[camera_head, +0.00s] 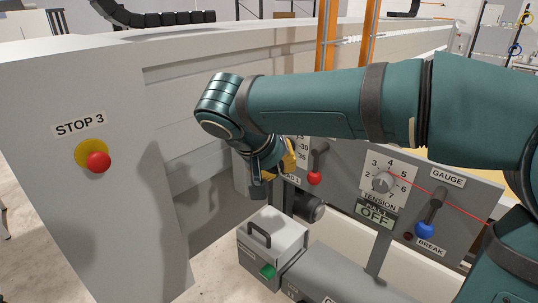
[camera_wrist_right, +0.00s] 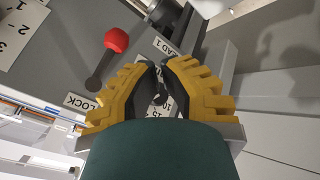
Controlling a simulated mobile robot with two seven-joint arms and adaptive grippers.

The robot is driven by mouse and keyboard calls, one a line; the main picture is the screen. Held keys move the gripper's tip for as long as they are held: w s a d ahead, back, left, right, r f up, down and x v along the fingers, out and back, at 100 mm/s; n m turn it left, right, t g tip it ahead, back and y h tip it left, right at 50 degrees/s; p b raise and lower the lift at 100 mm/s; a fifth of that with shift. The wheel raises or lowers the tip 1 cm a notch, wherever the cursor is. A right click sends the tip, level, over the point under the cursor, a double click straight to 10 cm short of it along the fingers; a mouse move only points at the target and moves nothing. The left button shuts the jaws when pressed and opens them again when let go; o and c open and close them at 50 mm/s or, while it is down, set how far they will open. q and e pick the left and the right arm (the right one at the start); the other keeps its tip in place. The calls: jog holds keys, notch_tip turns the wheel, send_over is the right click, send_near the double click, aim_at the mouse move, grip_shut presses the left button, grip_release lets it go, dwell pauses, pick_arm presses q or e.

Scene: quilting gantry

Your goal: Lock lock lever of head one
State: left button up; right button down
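The lock lever of head one is a short dark lever with a red knob (camera_head: 315,178), left on the grey control panel. Its knob hangs down, beside the HEAD 1 label. In the right wrist view the red knob (camera_wrist_right: 117,40) lies at the end away from the LOCK label (camera_wrist_right: 83,102). My right gripper (camera_head: 287,160) is just left of the lever, partly hidden by its wrist. In its wrist view its yellow fingers (camera_wrist_right: 159,72) converge with almost no gap at the tips, nothing clearly held, apart from the lever. My left gripper is not in view.
Right of the lever are a TENSION dial (camera_head: 383,182) and a GAUGE lever with a blue knob (camera_head: 425,230). A grey box (camera_head: 272,245) with a handle and green button stands below. A red STOP 3 button (camera_head: 98,162) is on the left end panel.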

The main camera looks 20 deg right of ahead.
aim_at(315, 167)
jog(key=shift+s+d+f+p, duration=0.1)
jog(key=shift+d+f, duration=0.1)
jog(key=shift+d, duration=0.6)
jog(key=shift+s+d+f+p, duration=0.1)
jog(key=shift+d+f, duration=0.15)
jog(key=shift+d, duration=0.55)
jog(key=shift+d+f+p, duration=0.1)
jog(key=shift+d+f, duration=0.1)
jog(key=shift+d, duration=0.6)
